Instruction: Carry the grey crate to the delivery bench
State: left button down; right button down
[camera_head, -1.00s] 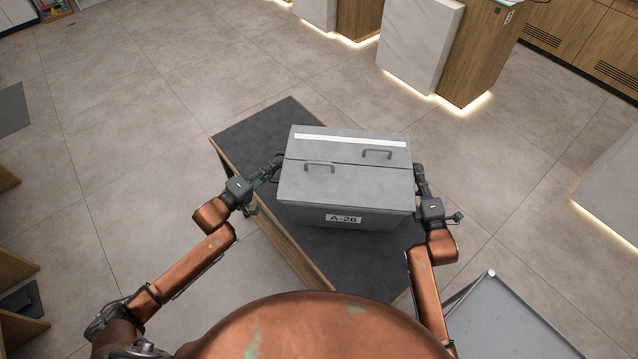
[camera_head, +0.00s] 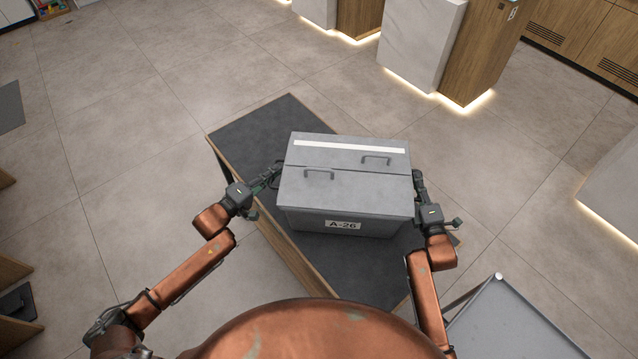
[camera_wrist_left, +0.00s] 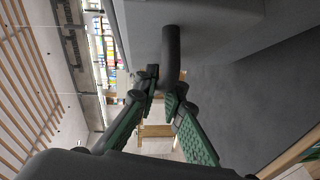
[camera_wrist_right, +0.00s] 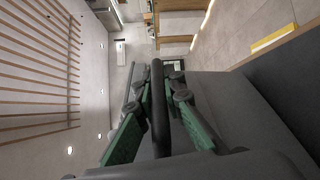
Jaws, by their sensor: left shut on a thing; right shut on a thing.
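The grey crate (camera_head: 345,190) has a closed two-part lid, a white strip and a label reading A-26. It is over a dark-topped bench (camera_head: 255,135) with wooden sides; I cannot tell whether it touches the top. My left gripper (camera_head: 272,176) is at the crate's left side, shut on a dark side handle, which shows in the left wrist view (camera_wrist_left: 171,55). My right gripper (camera_head: 419,185) is at the right side, shut on the other handle, seen in the right wrist view (camera_wrist_right: 159,115). The crate looks level.
A grey metal-topped table or cart (camera_head: 505,325) stands close at the lower right. Marble and wood counters (camera_head: 425,45) with lit bases stand at the back. A white block (camera_head: 615,185) is at the right edge. Open tiled floor (camera_head: 130,130) lies to the left.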

pick_arm(q)
jog(key=shift+w+f+b, duration=0.15)
jog(key=shift+f+b, duration=0.2)
jog(key=shift+f, duration=0.1)
pick_arm(e)
jog(key=shift+w+d+f, duration=0.1)
jog(key=shift+f, duration=0.35)
pick_arm(q)
jog(key=c, duration=2.4)
grip_release()
jog(key=shift+a+f, duration=0.15)
jog(key=shift+f, duration=0.05)
pick_arm(e)
jog(key=c, duration=2.4)
grip_release()
jog(key=shift+f, duration=0.15)
pick_arm(q)
jog(key=shift+o, duration=1.4)
jog(key=shift+s+r, duration=0.15)
jog(key=shift+s, duration=0.05)
pick_arm(e)
jog(key=shift+o, duration=1.4)
pick_arm(q)
jog(key=shift+o, duration=0.4)
pick_arm(e)
jog(key=shift+o, duration=0.4)
